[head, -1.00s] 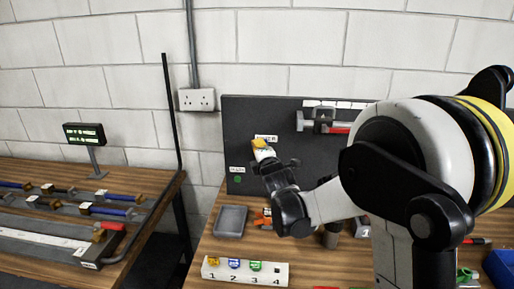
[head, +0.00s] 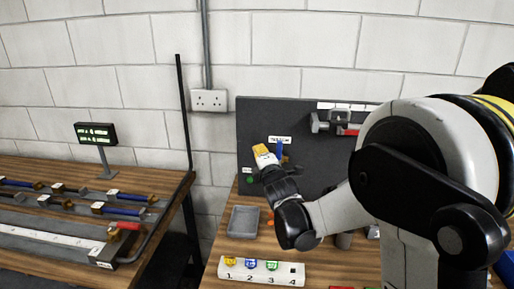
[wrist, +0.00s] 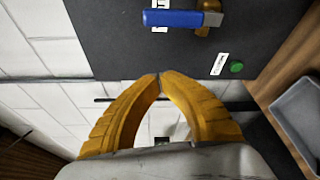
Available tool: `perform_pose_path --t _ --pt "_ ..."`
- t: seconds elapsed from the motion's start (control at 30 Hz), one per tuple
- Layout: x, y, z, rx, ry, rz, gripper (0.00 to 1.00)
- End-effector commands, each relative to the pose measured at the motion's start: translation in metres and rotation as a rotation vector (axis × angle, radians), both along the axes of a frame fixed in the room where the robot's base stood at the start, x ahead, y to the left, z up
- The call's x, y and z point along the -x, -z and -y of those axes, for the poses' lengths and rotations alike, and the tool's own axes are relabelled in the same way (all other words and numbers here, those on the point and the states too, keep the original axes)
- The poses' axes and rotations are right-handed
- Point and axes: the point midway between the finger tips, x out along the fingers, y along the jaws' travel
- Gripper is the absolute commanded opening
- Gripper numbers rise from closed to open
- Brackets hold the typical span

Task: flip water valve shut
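The water valve (wrist: 185,18) has a blue lever and a brass body on the dark upright panel (head: 300,110), at the top of the wrist view. The lever end is beside that label, pointing away from the brass body. My gripper (wrist: 160,76) has yellow fingers with their tips together and nothing visible between them. In the head view my gripper (head: 265,156) is in front of the panel, left of the lever. I see no clear contact.
A second valve with a red handle (head: 347,131) is at the panel's upper right. A grey tray (head: 243,222) and a white numbered block (head: 261,271) with coloured pieces lie on the bench below. My arm hides the right side. A bench with blue-handled valves (head: 125,211) stands left.

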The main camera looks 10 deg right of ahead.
Motion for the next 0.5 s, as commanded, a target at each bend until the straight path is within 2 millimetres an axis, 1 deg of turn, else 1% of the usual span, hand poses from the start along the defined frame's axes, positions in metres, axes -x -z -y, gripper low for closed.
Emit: perform_pose_path --t 0.03,0.1,0.2,0.33,0.5 --pt "0.013 -0.003 0.002 0.001 0.003 0.000 0.00" --pt "0.027 -0.003 0.003 0.001 0.003 0.000 0.00" --pt "0.044 -0.002 0.003 0.001 0.002 -0.001 0.00" --pt "0.058 -0.001 0.003 0.000 0.002 -0.001 0.00" --pt "0.065 0.000 0.003 0.000 0.002 -0.001 0.00"
